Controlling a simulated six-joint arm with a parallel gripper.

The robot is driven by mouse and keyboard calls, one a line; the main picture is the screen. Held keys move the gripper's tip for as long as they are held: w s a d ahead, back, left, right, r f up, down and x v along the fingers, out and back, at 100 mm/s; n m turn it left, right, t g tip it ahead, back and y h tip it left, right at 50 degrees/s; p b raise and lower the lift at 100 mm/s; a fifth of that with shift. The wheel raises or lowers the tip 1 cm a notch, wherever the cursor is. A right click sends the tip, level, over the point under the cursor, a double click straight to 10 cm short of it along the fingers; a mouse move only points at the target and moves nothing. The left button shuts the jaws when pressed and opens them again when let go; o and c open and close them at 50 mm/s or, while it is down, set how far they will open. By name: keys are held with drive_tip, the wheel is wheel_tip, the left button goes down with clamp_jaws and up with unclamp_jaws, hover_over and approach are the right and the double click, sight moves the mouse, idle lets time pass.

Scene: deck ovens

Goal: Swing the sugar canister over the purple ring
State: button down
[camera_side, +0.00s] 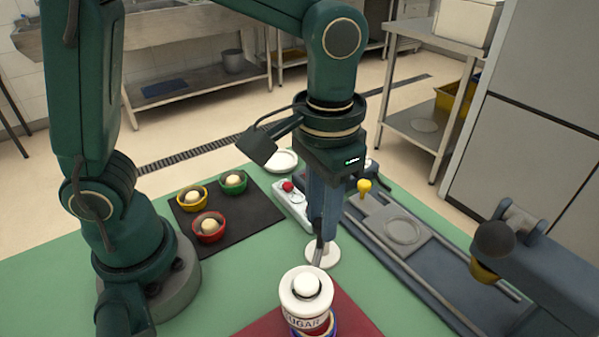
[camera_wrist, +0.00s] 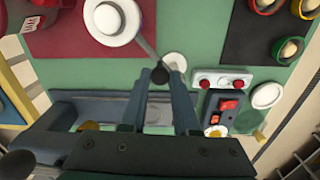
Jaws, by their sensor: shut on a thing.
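The sugar canister (camera_side: 305,290) is white with a round knobbed lid and a SUGAR label. It looks upright at the front of the side view, over the red mat (camera_side: 353,318). A blue-purple band (camera_side: 333,326) shows at its base; I cannot tell whether this is the purple ring or part of the canister. In the wrist view the canister (camera_wrist: 112,18) is at the top, with a thin rod running from it to a dark knob (camera_wrist: 160,75). My gripper (camera_side: 320,243) is shut on this handle, beside the canister; its fingers also show in the wrist view (camera_wrist: 160,85).
A dark mat (camera_side: 245,222) with several small bowls lies left of my gripper. A control box with a red button (camera_side: 287,186), a white disc (camera_side: 322,254) and a grey railed unit (camera_side: 420,245) are close by. A dark machine arm (camera_side: 540,265) juts in from the right.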

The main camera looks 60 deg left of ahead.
drive_tip(key=shift+w+d+n, duration=0.15)
drive_tip(key=shift+n, duration=0.25)
idle(0.3)
drive_tip(key=c, duration=0.7)
unclamp_jaws()
drive_tip(key=shift+o, duration=0.2)
drive_tip(key=shift+r, duration=2.6)
